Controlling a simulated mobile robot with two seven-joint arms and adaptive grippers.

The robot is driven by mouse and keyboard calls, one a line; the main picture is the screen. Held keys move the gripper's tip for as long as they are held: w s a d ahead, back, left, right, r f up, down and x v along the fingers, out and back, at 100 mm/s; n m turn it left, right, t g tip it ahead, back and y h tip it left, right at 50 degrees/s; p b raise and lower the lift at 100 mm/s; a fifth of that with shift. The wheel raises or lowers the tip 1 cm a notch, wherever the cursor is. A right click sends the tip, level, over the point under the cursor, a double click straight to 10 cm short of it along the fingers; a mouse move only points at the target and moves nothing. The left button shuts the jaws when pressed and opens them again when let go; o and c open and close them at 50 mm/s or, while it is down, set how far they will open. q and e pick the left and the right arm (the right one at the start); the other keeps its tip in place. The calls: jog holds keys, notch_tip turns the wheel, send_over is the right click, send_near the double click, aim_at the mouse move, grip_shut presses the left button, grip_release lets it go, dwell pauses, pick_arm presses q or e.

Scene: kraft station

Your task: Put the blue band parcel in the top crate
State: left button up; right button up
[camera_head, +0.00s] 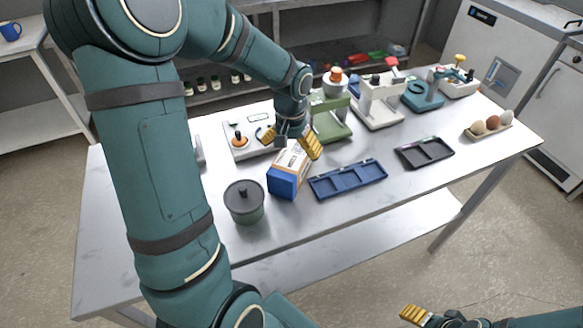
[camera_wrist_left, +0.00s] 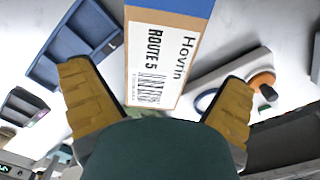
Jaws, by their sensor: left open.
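The blue band parcel (camera_head: 289,172) is a brown and white box with a blue lower part, standing on the table. My left gripper (camera_head: 291,142) is open at the top of the parcel, with its yellow fingers spread. In the left wrist view, the parcel (camera_wrist_left: 165,50) shows its "ROUTE 5" label between the open fingers (camera_wrist_left: 157,85), with gaps at both sides. My right gripper (camera_head: 416,314) shows only partly at the bottom edge, low and away from the table. I cannot make out a top crate.
A lidded green pot (camera_head: 245,203) stands left of the parcel, a blue divided tray (camera_head: 348,179) right of it. A dark tray (camera_head: 425,152), an egg holder (camera_head: 488,127) and several bench devices (camera_head: 380,100) stand farther right and behind. The table's front strip is clear.

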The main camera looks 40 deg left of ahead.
aim_at(292, 156)
pick_arm(q)
notch_tip(292, 156, down, 5)
jog(key=shift+f+b, duration=0.15)
jog(key=shift+b, duration=0.45)
jog(key=c, duration=1.1)
jog(key=shift+w, duration=0.1)
jog(key=shift+c, duration=0.2)
